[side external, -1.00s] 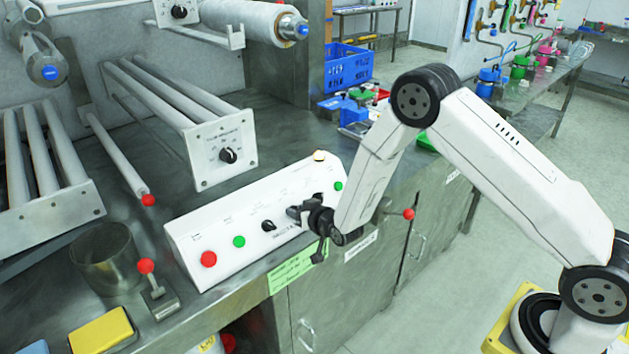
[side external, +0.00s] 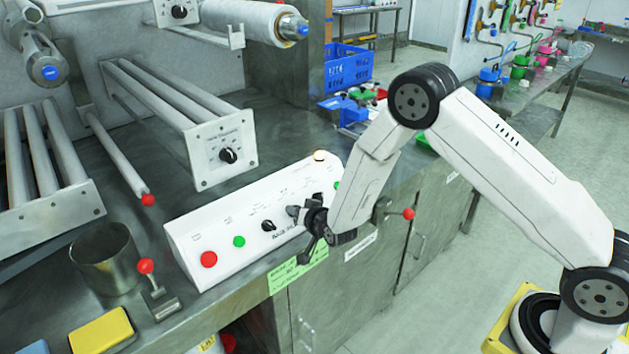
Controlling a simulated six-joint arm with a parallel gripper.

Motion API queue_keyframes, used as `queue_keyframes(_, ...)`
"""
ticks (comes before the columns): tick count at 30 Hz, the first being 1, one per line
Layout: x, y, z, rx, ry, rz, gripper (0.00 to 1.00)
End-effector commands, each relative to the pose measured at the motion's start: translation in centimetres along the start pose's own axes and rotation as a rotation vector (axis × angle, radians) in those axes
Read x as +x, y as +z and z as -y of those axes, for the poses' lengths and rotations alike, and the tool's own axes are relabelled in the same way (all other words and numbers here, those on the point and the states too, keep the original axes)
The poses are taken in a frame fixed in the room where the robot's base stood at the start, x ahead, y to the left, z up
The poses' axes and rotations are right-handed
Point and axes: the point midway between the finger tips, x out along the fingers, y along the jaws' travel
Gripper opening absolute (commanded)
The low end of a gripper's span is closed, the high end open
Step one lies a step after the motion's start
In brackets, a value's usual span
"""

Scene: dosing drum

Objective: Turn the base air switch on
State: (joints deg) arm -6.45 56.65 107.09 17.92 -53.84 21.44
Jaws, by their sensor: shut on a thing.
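The white sloped control panel (side external: 215,256) stands on the steel bench. It carries a red button (side external: 209,259), a green button (side external: 239,241) and a black knob (side external: 268,225). My gripper (side external: 297,213) is at the right half of the panel, shut on what appears to be the base air switch. The jaws and wrist hide most of that switch, so its setting cannot be read. A second green button (side external: 337,185) at the panel's right end is partly covered by my arm.
A red-knobbed lever (side external: 147,267) and a steel cup (side external: 107,262) stand left of the panel. A roller frame with a dial plate (side external: 222,150) is behind it. Another red knob (side external: 408,213) sticks out from the bench front, right of my wrist.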

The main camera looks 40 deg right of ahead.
Motion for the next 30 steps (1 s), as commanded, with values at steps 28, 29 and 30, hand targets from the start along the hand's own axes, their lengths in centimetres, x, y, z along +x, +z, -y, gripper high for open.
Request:
queue_keyframes(28, -4.3, 0.0, 0.1, -0.001, -0.001, 0.0, 0.51)
queue_keyframes(29, -4.6, 0.0, 0.1, -0.001, 0.0, 0.0, 0.51)
queue_keyframes(30, -5.0, 0.0, 0.1, -0.001, -0.001, 0.0, 0.51)
